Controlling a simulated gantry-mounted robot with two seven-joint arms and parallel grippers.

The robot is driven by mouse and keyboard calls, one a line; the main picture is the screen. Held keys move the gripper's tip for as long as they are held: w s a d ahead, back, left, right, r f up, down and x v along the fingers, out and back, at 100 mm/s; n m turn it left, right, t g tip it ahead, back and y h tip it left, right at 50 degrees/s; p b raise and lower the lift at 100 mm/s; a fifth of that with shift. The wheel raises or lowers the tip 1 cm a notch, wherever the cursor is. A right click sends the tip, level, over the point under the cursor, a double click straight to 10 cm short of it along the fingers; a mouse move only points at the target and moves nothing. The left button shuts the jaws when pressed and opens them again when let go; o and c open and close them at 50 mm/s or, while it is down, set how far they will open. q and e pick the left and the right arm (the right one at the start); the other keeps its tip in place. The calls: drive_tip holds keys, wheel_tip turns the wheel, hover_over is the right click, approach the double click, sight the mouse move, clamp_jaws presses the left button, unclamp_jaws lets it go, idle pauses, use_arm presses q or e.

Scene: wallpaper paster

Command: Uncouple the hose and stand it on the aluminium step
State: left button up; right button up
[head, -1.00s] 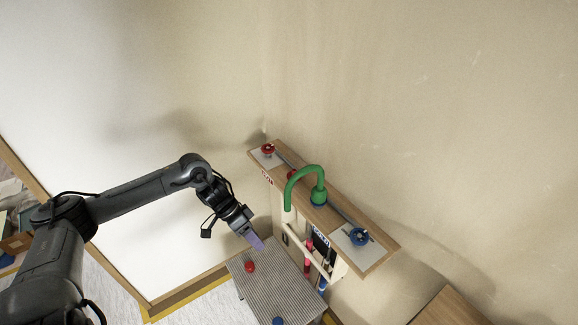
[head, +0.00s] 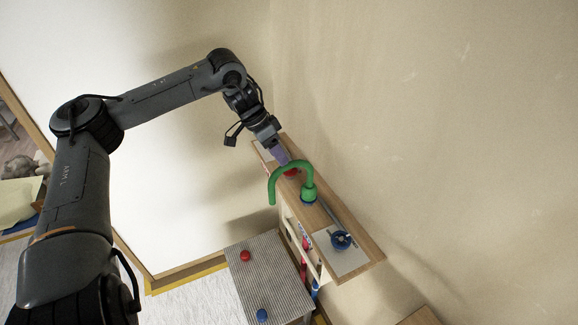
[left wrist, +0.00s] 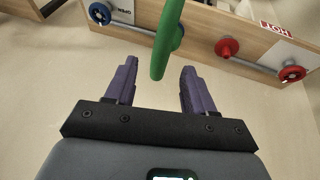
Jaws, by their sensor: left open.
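The green hose (head: 308,178) is a hooked tube. One end stands on a blue fitting (head: 309,200) on the wooden shelf, and the other end hangs free on the left. My left gripper (head: 281,157), with purple fingers, is open beside the hose's arch. In the left wrist view, the hose (left wrist: 166,38) runs down between the open fingers (left wrist: 159,66) in the picture; I cannot tell whether it touches them. The ribbed aluminium step (head: 262,278) is low in front of the shelf. My right gripper is not in view.
A red cap (head: 245,255) and a blue cap (head: 262,315) lie on the step. In the left wrist view, a red fitting (left wrist: 227,47) and red handwheel (left wrist: 291,73) are on the right. Walls stand behind.

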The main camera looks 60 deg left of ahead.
sight(288, 169)
use_arm(q)
drive_tip(key=shift+p+x, duration=0.4)
drive_tip(key=shift+x, duration=3.55)
drive_tip(key=shift+c, duration=0.3)
drive_tip(key=shift+r, duration=0.1)
clamp_jaws()
